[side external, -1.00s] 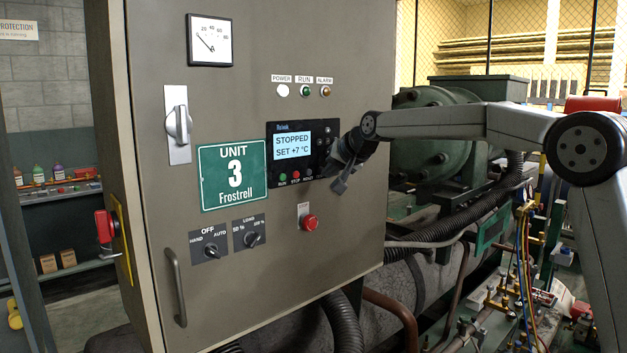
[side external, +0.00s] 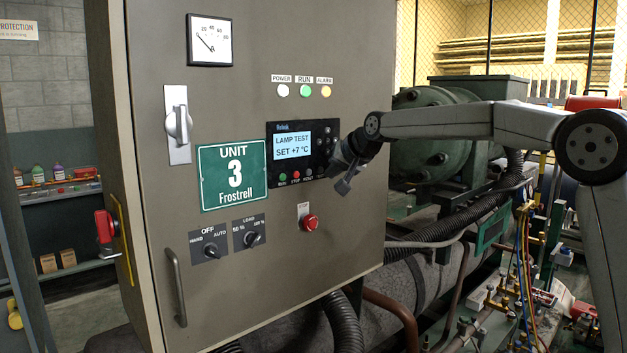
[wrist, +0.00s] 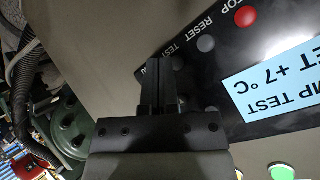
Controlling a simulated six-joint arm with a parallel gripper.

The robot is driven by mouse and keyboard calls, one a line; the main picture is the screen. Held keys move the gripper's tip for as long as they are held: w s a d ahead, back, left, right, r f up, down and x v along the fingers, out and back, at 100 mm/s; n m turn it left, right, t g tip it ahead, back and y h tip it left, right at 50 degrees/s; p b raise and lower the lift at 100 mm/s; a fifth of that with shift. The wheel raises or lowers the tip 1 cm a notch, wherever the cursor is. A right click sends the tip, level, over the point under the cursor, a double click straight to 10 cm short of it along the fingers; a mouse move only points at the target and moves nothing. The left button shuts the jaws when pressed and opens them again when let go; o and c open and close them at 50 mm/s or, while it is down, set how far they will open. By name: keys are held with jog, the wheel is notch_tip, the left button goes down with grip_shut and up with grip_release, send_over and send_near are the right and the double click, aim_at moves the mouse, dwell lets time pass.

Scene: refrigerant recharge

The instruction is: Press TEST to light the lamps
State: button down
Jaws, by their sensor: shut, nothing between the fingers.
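The control panel (side external: 304,128) on the grey cabinet has a lit display (side external: 292,145) that reads "LAMP TEST" and "SET +7 °C". The POWER lamp (side external: 283,91) is white, the RUN lamp (side external: 306,91) glows green and the ALARM lamp (side external: 326,91) glows amber. My gripper (side external: 340,187) is shut and empty at the panel's lower right corner. In the wrist view my gripper (wrist: 160,62) covers the panel's edge beside the RESET button (wrist: 206,44) and the TEST label (wrist: 168,50). The TEST button itself is hidden or unclear, and I cannot tell whether the fingertips touch it.
A red stop button (side external: 309,222) sits on the cabinet below my gripper. Two rotary switches (side external: 210,251) and a door handle (side external: 175,287) are lower left. A green compressor (side external: 435,150), hoses and pipes stand right of the cabinet.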

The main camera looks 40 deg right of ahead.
jog(key=shift+s, duration=0.15)
jog(key=s, duration=0.5)
dwell(0.8)
jog(key=shift+f, duration=0.1)
jog(key=s+a+f+n+g, duration=0.25)
jog(key=s+f, duration=0.25)
jog(key=f, duration=0.4)
jog(key=s+a+f+n+g, duration=0.2)
jog(key=s+a+f, duration=0.15)
jog(key=f, duration=0.55)
jog(key=s+a+f+n+g+y, duration=0.1)
jog(key=s+a+f+n+g, duration=0.2)
jog(key=s+f, duration=0.9)
jog(key=s+n, duration=0.1)
jog(key=s, duration=0.3)
jog(key=shift+s+f, duration=0.35)
jog(key=shift+f, duration=0.05)
jog(key=shift+a+g, duration=0.1)
jog(key=shift+g, duration=0.15)
